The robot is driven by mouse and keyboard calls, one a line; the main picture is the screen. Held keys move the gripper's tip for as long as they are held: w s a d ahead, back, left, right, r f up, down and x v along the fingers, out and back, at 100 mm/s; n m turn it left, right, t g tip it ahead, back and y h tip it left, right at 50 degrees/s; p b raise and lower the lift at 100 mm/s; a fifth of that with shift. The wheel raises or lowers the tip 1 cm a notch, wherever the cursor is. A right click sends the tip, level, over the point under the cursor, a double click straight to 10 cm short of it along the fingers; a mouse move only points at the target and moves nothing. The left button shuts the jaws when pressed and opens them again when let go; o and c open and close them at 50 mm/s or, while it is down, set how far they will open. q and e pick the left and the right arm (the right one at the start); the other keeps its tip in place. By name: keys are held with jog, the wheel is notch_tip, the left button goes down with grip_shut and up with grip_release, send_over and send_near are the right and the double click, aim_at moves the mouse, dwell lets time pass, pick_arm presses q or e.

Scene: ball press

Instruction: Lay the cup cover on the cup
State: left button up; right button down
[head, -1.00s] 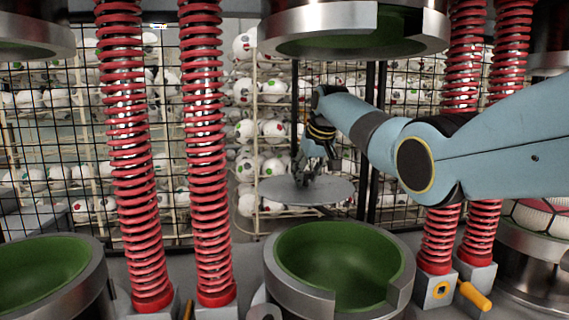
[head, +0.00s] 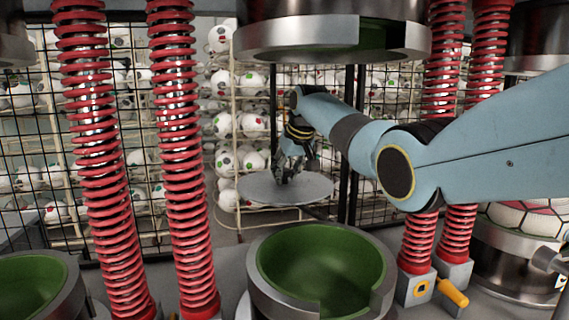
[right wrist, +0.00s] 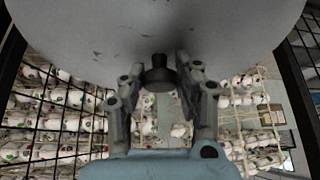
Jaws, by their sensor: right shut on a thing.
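The cup cover (head: 318,188) is a flat grey round plate, held level in the air behind and above the middle cup. My right gripper (head: 290,178) reaches down onto its top from the right. In the right wrist view the gripper (right wrist: 160,85) has its fingers at either side of the dark knob of the cover (right wrist: 150,32), whose underside or face fills the top. The cup (head: 265,265) is a metal ring with a green bowl and a notch at its front right; it is open on top. My left gripper is not in view.
A metal upper press ring (head: 290,36) hangs above the cup. Red spring columns (head: 180,160) stand left and right of it. Another green cup (head: 30,285) is at the lower left. A yellow handle (head: 452,293) sticks out at the right. Balls on racks stand behind a wire fence.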

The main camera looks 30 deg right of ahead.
jog(key=shift+s+a+r+p, duration=0.1)
jog(key=shift+s+a+p, duration=0.1)
jog(key=shift+s+p, duration=0.85)
jog(key=shift+s+a+r+p, duration=0.2)
jog(key=shift+s+p, duration=0.45)
jog(key=shift+p, duration=0.7)
jog(key=shift+s+a+r+p, duration=0.1)
jog(key=shift+s+a+p, duration=0.15)
jog(key=shift+s+p, duration=0.8)
jog(key=s+a+f, duration=0.1)
jog(key=s+a, duration=0.1)
jog(key=s, duration=0.7)
jog(key=s+a+f+b, duration=0.1)
jog(key=s+a+f, duration=0.1)
jog(key=s, duration=0.8)
jog(key=shift+a, duration=0.35)
jog(key=shift+s+f+b, duration=0.1)
jog(key=shift+f+b, duration=0.2)
jog(key=shift+f, duration=0.75)
jog(key=c, duration=0.9)
grip_release()
jog(key=shift+o, duration=0.2)
